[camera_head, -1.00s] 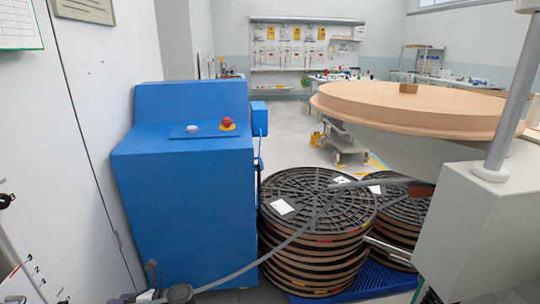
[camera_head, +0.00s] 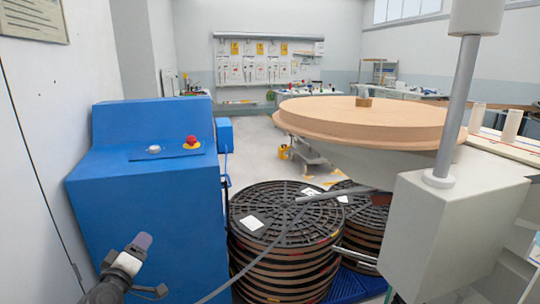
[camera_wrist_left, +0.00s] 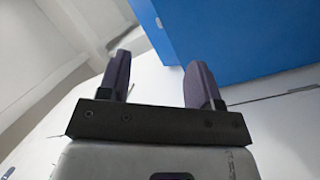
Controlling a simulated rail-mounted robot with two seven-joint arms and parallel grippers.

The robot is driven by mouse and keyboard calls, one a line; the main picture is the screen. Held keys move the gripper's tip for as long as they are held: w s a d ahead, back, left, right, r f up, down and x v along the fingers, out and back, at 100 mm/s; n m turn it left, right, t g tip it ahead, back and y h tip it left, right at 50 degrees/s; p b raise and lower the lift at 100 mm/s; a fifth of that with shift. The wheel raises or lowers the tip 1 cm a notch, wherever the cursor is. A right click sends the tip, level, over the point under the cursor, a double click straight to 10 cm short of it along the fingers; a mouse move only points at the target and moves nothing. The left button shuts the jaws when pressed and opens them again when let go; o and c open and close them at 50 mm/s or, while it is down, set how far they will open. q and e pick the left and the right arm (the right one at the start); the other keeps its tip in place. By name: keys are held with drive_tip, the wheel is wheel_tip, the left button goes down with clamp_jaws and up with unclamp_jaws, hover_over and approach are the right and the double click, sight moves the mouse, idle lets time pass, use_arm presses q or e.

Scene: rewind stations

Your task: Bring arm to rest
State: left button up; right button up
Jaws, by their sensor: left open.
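My right gripper is out of both views.
Stacked black-topped reels (camera_head: 285,212) stand right of the cabinet, on a blue pallet (camera_head: 352,285). A large tan disc (camera_head: 365,118) and a grey box with a pole (camera_head: 440,230) are at right. Open floor lies behind.

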use_arm(q)
drive_tip(key=s+d+r+m+g+p, duration=0.1)
drive_tip(key=s+d+m+g+p, duration=0.25)
drive_tip(key=s+p, duration=0.45)
drive_tip(key=s+d+m+g+p, duration=0.3)
drive_tip(key=s+d+m+p, duration=0.15)
drive_tip(key=s, duration=0.75)
drive_tip(key=s+d+r+m+g+p, duration=0.1)
drive_tip(key=s+d+m+g+p, duration=0.2)
drive_tip(key=s+p, duration=0.55)
drive_tip(key=s+f+m+g+p, duration=0.1)
drive_tip(key=s+f+g+p, duration=0.2)
drive_tip(key=s+g+p, duration=1.1)
drive_tip(key=s+r+t+p, duration=0.2)
drive_tip(key=r+t+p, duration=0.1)
drive_tip(key=r+p, duration=0.7)
drive_tip(key=s+r+t+p, duration=0.1)
drive_tip(key=r+t+p, duration=0.1)
drive_tip(key=r+p, duration=0.9)
drive_tip(key=s+d+r+t+p, duration=0.1)
drive_tip(key=s+r+t+p, duration=0.1)
drive_tip(key=r+p, duration=0.9)
wheel_tip(320, 180, up, 5)
drive_tip(key=shift+s+t, duration=0.35)
drive_tip(key=shift+t, duration=0.5)
